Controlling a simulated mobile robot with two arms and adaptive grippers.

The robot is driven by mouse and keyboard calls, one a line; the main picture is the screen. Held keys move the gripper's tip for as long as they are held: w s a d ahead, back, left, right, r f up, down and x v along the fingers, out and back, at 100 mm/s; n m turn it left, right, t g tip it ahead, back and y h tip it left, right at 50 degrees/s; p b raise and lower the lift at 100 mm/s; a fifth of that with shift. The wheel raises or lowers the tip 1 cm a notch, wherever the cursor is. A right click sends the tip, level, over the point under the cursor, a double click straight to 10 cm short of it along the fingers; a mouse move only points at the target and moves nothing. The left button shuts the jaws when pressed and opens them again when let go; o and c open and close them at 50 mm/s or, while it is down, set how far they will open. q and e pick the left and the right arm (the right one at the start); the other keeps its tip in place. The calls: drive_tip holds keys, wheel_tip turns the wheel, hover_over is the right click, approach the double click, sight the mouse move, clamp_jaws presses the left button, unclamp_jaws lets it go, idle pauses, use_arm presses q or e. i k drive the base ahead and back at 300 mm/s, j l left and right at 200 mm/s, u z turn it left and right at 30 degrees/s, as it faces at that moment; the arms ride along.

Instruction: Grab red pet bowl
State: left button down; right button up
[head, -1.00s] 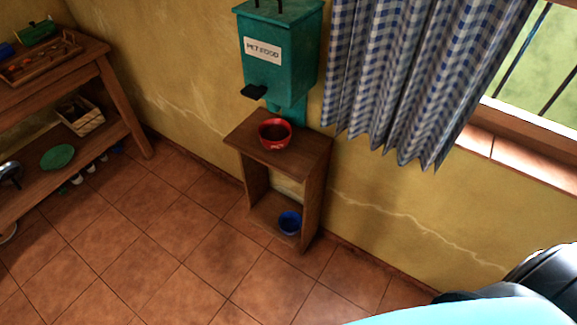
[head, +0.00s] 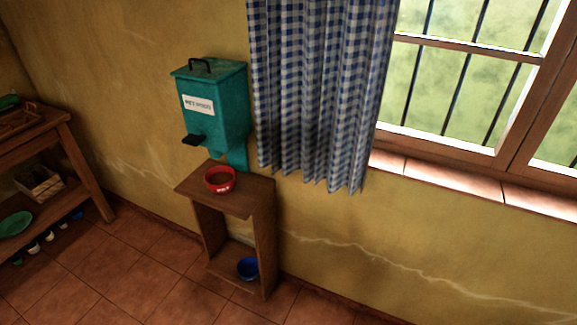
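The red pet bowl (head: 220,181) sits upright on the top of a small wooden stand (head: 251,199) against the yellow wall. It has white marking on its front and something brown inside. A teal pet food dispenser (head: 221,108) is on the wall above and behind it, with a dark spout over the stand. Neither of my grippers shows in the head view.
A blue bowl (head: 248,268) sits on the stand's lower shelf. A wooden shelf unit (head: 88,177) stands at the left. A checked curtain (head: 318,100) and barred window (head: 470,75) are at the right. The tiled floor (head: 130,278) before the stand is clear.

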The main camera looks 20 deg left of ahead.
sight(220, 179)
drive_tip(key=i+j+z, duration=0.3)
drive_tip(key=j, duration=0.45)
drive_tip(key=j+z, duration=0.25)
drive_tip(key=j, duration=0.45)
drive_tip(key=i+j+z, duration=0.1)
drive_tip(key=j+z, duration=0.2)
drive_tip(key=j, duration=0.5)
